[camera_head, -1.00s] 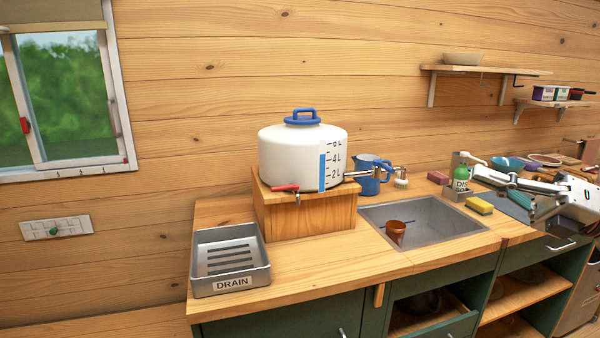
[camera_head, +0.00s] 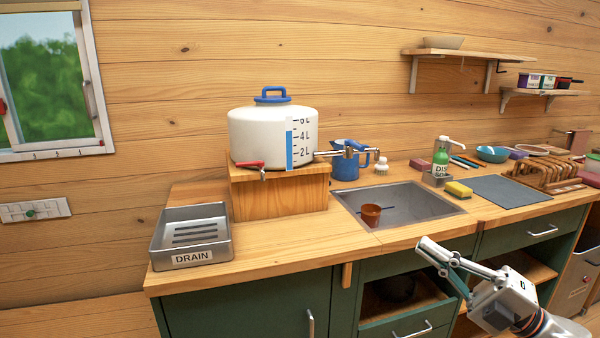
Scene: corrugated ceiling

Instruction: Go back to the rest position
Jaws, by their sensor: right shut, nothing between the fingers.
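My right gripper (camera_head: 432,250) is in the lower right of the head view, in front of the counter's front edge and the open drawer area. Its fingers are together and hold nothing. My left gripper is not in the view. The white water tank (camera_head: 270,136) with a blue lid handle and litre scale stands on a wooden block (camera_head: 280,195). A brown cup (camera_head: 371,214) sits in the sink (camera_head: 415,203). A blue jug (camera_head: 345,160) stands behind the sink.
A metal drain tray (camera_head: 190,239) sits at the counter's left end. Soap dispenser (camera_head: 440,158), yellow sponge (camera_head: 458,190), dark mat (camera_head: 510,190) and wooden rack (camera_head: 545,174) line the right. Below, a drawer (camera_head: 405,325) stands out under an open compartment. Wall shelves (camera_head: 480,54) hang above.

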